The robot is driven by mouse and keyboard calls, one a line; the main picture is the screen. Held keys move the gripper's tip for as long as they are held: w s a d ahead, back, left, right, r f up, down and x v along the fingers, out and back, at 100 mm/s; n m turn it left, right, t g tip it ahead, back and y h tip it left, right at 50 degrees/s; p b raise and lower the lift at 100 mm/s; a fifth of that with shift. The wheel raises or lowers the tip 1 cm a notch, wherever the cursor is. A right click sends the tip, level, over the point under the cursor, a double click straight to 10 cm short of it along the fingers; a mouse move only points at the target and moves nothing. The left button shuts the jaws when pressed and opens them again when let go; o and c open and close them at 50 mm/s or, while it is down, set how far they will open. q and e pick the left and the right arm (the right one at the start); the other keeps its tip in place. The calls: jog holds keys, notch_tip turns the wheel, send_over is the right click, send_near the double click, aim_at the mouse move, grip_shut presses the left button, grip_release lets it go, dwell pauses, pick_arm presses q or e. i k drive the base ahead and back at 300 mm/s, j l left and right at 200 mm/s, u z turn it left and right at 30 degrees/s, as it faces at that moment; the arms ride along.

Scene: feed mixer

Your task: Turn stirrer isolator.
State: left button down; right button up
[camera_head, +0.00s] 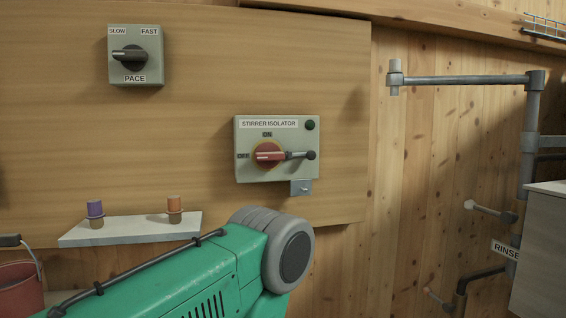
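A lever (298,155) runs from the switch to the right, lies nearly level and ends in a dark knob (311,155). A dark green round button or lamp (310,125) is at the top right of the box. A small metal tab (301,188) hangs below its lower right corner. Neither of my grippers is in view.
A PACE selector (135,72) marked SLOW and FAST is at the upper left. A small shelf (130,233) below carries a purple-topped and an orange-topped plug. Grey pipework (460,80) stands at the right. The panel around the isolator is clear.

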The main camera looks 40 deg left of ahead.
aim_at(268, 154)
jog(key=i+u, duration=0.1)
jog(key=u, duration=0.3)
jog(key=l+u, duration=0.15)
jog(key=u, duration=0.25)
jog(key=i+l+u, duration=0.1)
jog(key=u, duration=0.3)
jog(key=l+u, duration=0.15)
jog(key=u, duration=0.25)
jog(key=l, duration=0.35)
jog(key=i+u, duration=0.05)
